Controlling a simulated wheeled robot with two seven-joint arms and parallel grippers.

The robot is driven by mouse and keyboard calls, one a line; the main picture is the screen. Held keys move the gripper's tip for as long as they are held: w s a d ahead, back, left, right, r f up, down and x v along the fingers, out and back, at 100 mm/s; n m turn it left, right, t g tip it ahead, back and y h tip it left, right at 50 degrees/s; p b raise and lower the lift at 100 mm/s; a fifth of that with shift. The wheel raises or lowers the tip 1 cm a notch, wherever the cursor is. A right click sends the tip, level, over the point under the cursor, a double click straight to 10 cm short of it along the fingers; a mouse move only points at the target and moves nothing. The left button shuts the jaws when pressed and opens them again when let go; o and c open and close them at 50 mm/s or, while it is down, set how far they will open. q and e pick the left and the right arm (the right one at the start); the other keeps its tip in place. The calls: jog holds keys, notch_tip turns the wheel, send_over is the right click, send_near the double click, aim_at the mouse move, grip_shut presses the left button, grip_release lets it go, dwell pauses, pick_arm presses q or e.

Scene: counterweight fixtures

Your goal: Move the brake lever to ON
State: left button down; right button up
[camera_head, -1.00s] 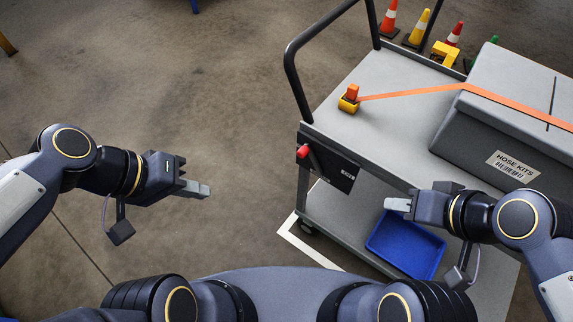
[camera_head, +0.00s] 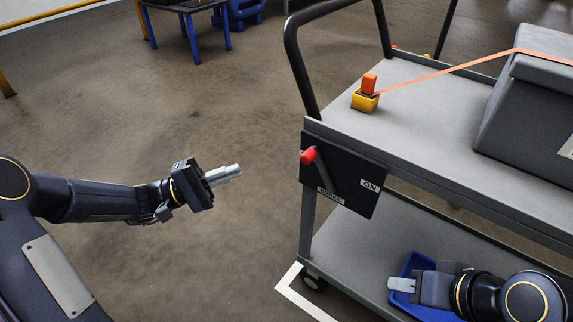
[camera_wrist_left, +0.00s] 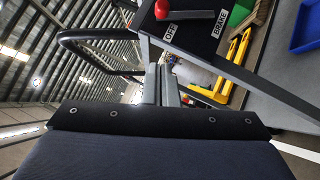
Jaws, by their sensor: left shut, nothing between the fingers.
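The brake lever has a red knob (camera_head: 309,156) at the upper left of a black panel (camera_head: 352,200) on the near end of the cart. Its dark rod slants down and right. The ON label (camera_head: 370,186) is at the panel's right, apart from the knob. In the left wrist view the red knob (camera_wrist_left: 161,10) is beside the OFF label (camera_wrist_left: 170,32), near the BRAKE label (camera_wrist_left: 221,22). My left gripper (camera_head: 238,170) is shut and empty, left of the panel and not touching it. My right gripper (camera_head: 392,285) is low before the cart; its finger gap is unclear.
The grey cart (camera_head: 418,95) has a tall black handle (camera_head: 297,65) above the panel. An orange strap (camera_head: 440,74) runs from a yellow block (camera_head: 365,101) to a grey case (camera_head: 530,110). A blue tray (camera_head: 412,265) is on the lower shelf. Floor left of the cart is clear.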

pick_arm(q)
jog(key=s+b+x, duration=0.3)
jog(key=x, duration=1)
jog(key=shift+d+r, duration=0.25)
jog(key=shift+r, duration=0.05)
jog(key=shift+w+r, duration=0.1)
